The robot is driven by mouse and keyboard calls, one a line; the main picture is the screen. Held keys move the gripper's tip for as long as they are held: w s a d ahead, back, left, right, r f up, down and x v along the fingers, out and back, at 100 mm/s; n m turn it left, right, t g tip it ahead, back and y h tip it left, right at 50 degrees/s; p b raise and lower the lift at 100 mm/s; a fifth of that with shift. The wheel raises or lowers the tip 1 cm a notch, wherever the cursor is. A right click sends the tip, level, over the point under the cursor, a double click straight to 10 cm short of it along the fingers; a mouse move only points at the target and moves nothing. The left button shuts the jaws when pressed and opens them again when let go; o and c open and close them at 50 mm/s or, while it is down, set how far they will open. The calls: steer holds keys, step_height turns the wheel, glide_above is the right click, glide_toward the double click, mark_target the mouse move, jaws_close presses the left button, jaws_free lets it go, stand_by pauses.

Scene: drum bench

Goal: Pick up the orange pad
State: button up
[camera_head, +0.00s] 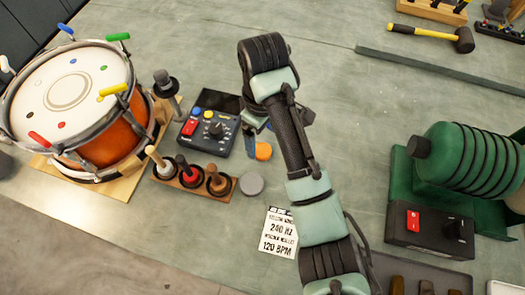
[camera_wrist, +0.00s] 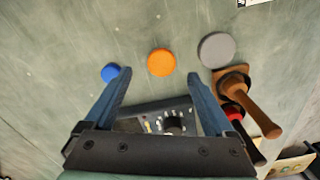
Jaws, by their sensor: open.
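The orange pad (camera_head: 263,151) is a small round disc lying on the bench beside the black control box, partly covered by my gripper in the head view. In the wrist view the orange pad (camera_wrist: 161,62) lies ahead, between the lines of my two fingers. My gripper (camera_wrist: 158,75) is open and empty, with its blue fingers spread to either side of the pad. I cannot tell how high the fingertips are above the bench. A blue pad (camera_wrist: 111,72) shows beside the left fingertip, and a grey pad (camera_wrist: 216,49) lies to the right.
The control box (camera_head: 212,124) and a wooden rack of mallets (camera_head: 193,180) stand left of the pads. A drum (camera_head: 75,100) is at the far left. A printed card (camera_head: 280,233) lies nearer, and a green machine (camera_head: 465,160) stands at the right.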

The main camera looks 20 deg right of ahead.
mark_target(263, 150)
step_height(263, 150, down, 5)
steer(key=shift+s+r+b, duration=0.15)
steer(key=shift+r+b, duration=0.05)
steer(key=shift+b, duration=0.95)
steer(key=shift+c, duration=0.3)
jaws_close()
